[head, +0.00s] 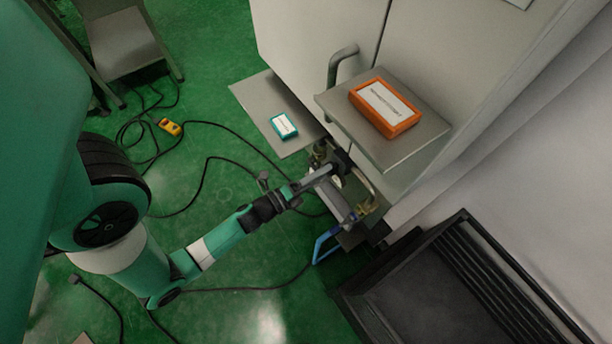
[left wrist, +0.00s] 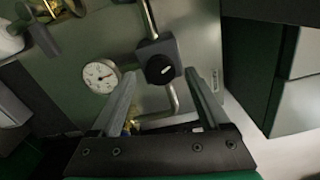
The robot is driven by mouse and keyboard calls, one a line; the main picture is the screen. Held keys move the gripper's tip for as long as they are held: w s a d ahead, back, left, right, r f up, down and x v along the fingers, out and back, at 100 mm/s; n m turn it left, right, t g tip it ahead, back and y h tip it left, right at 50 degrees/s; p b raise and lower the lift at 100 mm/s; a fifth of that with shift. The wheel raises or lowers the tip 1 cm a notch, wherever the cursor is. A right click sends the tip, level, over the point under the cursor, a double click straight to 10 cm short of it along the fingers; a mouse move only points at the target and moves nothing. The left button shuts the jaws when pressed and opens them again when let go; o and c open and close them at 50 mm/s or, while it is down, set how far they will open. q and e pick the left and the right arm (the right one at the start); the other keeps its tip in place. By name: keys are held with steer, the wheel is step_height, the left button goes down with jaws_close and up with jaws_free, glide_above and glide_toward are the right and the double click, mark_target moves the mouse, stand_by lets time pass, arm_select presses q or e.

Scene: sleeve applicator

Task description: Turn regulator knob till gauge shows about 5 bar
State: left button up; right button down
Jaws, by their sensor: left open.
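The black regulator knob (left wrist: 160,69) with a white mark sits on a dark square body in the left wrist view. The round white gauge (left wrist: 101,76) is to its left; its needle shows, but the scale is too small to read. My left gripper (left wrist: 161,80) is open, its two fingers on either side of the knob in the picture; I cannot tell whether they touch it. In the head view, my left gripper (head: 326,180) reaches to the pipework below the shelf, and the gauge face is not readable there. My right gripper is in neither view.
A metal shelf (head: 430,134) with an orange box (head: 385,107) overhangs the pipework. A lower shelf (head: 254,93) holds a small teal box (head: 284,126). A black cart (head: 440,290) stands at lower right. Cables and a yellow pendant (head: 170,127) lie on the green floor.

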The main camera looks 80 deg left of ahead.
arm_select(q)
steer(key=p+v, duration=0.4)
steer(key=v, duration=0.6)
stand_by(0.4)
